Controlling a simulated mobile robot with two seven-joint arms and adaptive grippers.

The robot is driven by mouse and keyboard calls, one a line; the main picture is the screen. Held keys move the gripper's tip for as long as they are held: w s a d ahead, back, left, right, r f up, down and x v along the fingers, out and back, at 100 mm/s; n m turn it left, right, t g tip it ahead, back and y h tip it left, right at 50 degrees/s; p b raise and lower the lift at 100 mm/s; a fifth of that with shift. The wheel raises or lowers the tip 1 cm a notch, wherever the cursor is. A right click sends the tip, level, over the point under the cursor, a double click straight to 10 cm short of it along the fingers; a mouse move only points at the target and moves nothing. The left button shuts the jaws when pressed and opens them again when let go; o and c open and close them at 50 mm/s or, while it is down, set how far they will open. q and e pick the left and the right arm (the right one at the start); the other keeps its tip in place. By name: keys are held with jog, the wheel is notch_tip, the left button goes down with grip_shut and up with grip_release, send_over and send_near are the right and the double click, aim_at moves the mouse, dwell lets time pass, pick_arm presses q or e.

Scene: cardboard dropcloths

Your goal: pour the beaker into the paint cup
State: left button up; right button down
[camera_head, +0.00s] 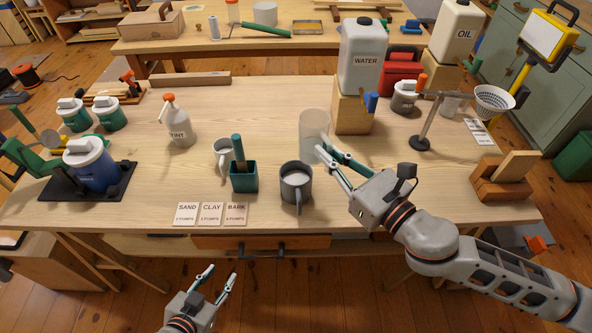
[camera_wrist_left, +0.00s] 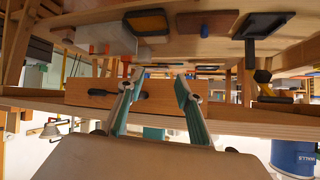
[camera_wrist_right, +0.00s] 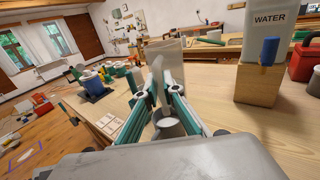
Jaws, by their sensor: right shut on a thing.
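The beaker (camera_head: 313,128) is a frosted, see-through cylinder, upright near the table's middle; it also shows in the right wrist view (camera_wrist_right: 170,55). My right gripper (camera_head: 323,156) is shut on the beaker from its near right side. I cannot tell whether the beaker is clear of the table or what is in it. A dark grey cup (camera_head: 296,190) with pale contents stands in front of the beaker, slightly left. I cannot tell which is the paint cup. My left gripper (camera_head: 218,284) is open and empty, below the table's front edge.
A green holder (camera_head: 244,179) with an upright handle stands between the two cups. A WATER jug (camera_head: 362,57) rests on a wooden block (camera_head: 352,113) behind the beaker. A TINT bottle (camera_head: 179,126) stands left. Label cards (camera_head: 210,213) lie at the front. Bare wood lies right of the grey cup.

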jog(key=a+f+n+g+y+p, duration=0.1)
jog(key=a+f+n+g+y, duration=0.3)
jog(key=a+f+g+y, duration=0.1)
jog(key=shift+s+f+n+g, duration=0.3)
jog(key=shift+s+f+n, duration=0.1)
jog(key=shift+s+f, duration=0.1)
dwell(0.3)
